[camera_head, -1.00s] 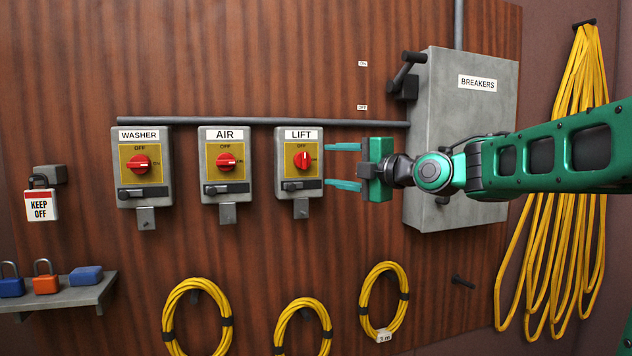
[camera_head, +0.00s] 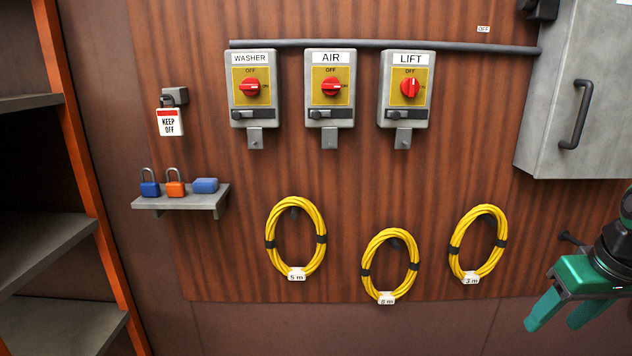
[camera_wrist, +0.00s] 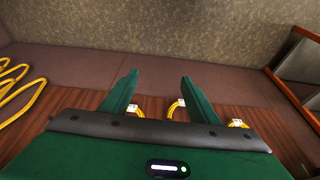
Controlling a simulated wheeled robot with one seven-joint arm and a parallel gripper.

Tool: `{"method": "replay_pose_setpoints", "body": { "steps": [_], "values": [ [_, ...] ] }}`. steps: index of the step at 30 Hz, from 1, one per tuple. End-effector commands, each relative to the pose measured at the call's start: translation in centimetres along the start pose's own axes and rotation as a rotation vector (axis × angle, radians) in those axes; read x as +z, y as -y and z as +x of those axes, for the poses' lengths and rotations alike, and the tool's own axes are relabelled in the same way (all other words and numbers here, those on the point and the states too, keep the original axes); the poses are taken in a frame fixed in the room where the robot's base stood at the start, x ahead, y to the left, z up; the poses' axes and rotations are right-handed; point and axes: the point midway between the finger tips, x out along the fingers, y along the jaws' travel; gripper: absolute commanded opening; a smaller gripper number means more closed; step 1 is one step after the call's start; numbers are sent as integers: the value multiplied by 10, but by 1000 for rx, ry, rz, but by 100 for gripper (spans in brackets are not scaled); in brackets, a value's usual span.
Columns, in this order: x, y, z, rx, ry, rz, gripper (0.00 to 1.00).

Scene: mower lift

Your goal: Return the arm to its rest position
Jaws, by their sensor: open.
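My gripper (camera_head: 562,316) is at the lower right of the head view, its green fingers spread and pointing down and to the left. Nothing is between the fingers. In the wrist view my gripper (camera_wrist: 158,95) shows both fingers apart, with the floor and the base of the wall beyond them. My gripper is well apart from all three.
The grey breaker box (camera_head: 575,110) is on the panel above my gripper. Yellow hose coils (camera_head: 480,243) hang left of it. A small shelf (camera_head: 185,199) holds padlocks (camera_head: 150,184) and a blue block. A KEEP OFF tag (camera_head: 170,122) hangs above. An orange-framed rack (camera_head: 85,175) stands far left.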

Motion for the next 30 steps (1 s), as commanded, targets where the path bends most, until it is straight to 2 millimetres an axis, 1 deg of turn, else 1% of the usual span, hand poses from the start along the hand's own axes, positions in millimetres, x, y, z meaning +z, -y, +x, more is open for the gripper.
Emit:
{"method": "replay_pose_setpoints", "body": {
  "steps": [1, 3, 6, 9, 13, 26, 27, 30],
  "values": [
    [27, -1, 2, 6, 64, 105, 55],
    [61, -1, 4, 19, 150, 247, 55],
    [95, 0, 3, 42, 237, 402, 55],
    [115, 3, 2, 57, 288, 491, 55],
    [122, 4, 1, 64, 305, 525, 55],
    [121, 4, 2, 63, 303, 521, 55],
    [113, 4, 8, 66, 313, 521, 55],
    [110, 4, 11, 68, 318, 520, 55]
  ]
}}
